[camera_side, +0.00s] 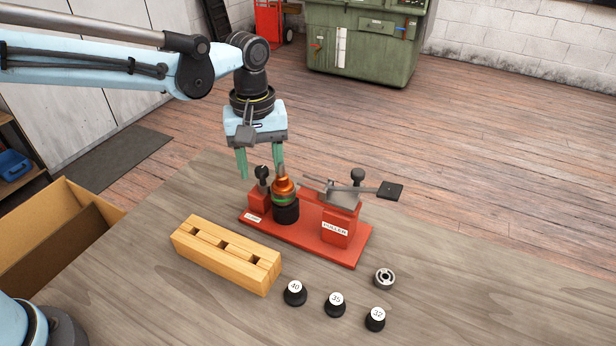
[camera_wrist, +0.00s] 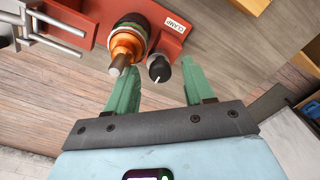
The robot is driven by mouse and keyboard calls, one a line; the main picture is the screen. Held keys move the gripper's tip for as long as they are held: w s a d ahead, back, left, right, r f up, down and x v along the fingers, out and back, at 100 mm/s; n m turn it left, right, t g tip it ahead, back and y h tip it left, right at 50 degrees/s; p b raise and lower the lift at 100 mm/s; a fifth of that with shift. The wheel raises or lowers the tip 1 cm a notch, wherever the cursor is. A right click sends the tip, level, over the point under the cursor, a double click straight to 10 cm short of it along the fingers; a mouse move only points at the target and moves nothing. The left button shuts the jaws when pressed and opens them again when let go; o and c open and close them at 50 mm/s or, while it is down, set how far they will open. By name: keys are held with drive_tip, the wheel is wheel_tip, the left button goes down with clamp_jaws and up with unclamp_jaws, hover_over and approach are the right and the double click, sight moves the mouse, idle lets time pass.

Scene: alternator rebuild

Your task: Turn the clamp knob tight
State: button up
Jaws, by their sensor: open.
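The clamp knob (camera_side: 262,173) is black and stands on a small red block at the left end of the red fixture (camera_side: 350,250). In the wrist view the knob (camera_wrist: 159,68) shows a white pointer line, beside the label CLAMP. My gripper (camera_side: 260,168) is open and points down, with its green fingers on either side of the knob. In the wrist view the knob lies between the fingertips (camera_wrist: 160,74), with a gap on each side; no contact shows. A copper-coloured armature (camera_side: 284,188) stands upright beside the knob in a dark cup.
The fixture's PULLER block (camera_side: 336,228) carries a lever with a black pad (camera_side: 390,190). A slotted wooden block (camera_side: 226,258), a metal bearing (camera_side: 384,278) and black sockets marked 40 (camera_side: 295,293), 35 (camera_side: 335,305) and 32 (camera_side: 375,319) sit in front. The table's right side is clear.

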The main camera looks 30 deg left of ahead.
clamp_jaws()
idle(0.3)
drive_tip(key=shift+m, duration=0.3)
drive_tip(key=m, duration=0.3)
drive_tip(key=shift+m, duration=0.4)
drive_tip(key=m, duration=0.4)
drive_tip(key=shift+m, duration=0.3)
drive_tip(key=m, duration=0.4)
drive_tip(key=shift+a+m, duration=0.1)
drive_tip(key=shift+m, duration=2.4)
